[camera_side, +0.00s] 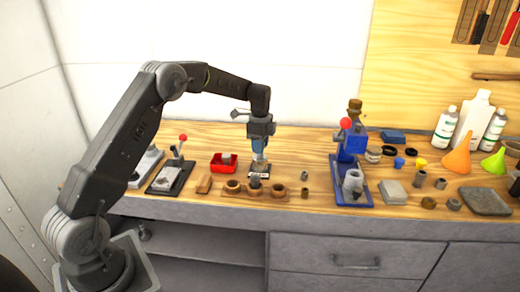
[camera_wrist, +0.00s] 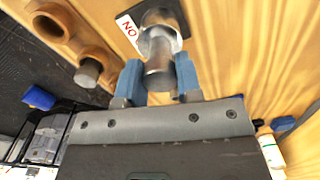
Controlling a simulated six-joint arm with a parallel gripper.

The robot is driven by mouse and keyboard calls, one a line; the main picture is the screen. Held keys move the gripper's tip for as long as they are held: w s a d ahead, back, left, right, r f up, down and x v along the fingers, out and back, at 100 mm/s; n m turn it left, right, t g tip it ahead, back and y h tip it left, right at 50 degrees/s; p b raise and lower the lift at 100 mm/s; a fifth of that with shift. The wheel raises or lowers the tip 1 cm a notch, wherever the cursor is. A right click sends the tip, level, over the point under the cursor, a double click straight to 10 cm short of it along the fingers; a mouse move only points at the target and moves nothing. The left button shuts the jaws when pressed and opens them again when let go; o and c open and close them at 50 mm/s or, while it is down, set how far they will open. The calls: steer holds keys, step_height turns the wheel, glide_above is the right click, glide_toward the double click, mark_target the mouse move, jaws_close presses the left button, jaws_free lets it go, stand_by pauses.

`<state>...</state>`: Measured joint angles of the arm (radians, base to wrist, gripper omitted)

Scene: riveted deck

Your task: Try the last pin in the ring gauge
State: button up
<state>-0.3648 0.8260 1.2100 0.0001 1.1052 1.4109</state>
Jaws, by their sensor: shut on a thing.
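My gripper (camera_side: 259,154) points down with its blue fingers shut on a steel pin (camera_wrist: 158,76). In the wrist view, the fingers (camera_wrist: 155,80) clasp the pin from both sides. Just beyond it a wider steel ring (camera_wrist: 168,42), seemingly the ring gauge, lines up with the pin. I cannot tell whether the pin's end is inside it or only above it. A dark plate (camera_side: 258,174) with a white "NO" label (camera_wrist: 127,28) lies beneath.
A red tray (camera_side: 222,163) stands to the left of my gripper. Small metal cylinders (camera_side: 304,191) stand to the right. A blue press (camera_side: 350,160) is farther right, with bottles and funnels (camera_side: 458,157) beyond. Some bare wood lies between the block and the press.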

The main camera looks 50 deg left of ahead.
steer(key=shift+r, duration=1.65)
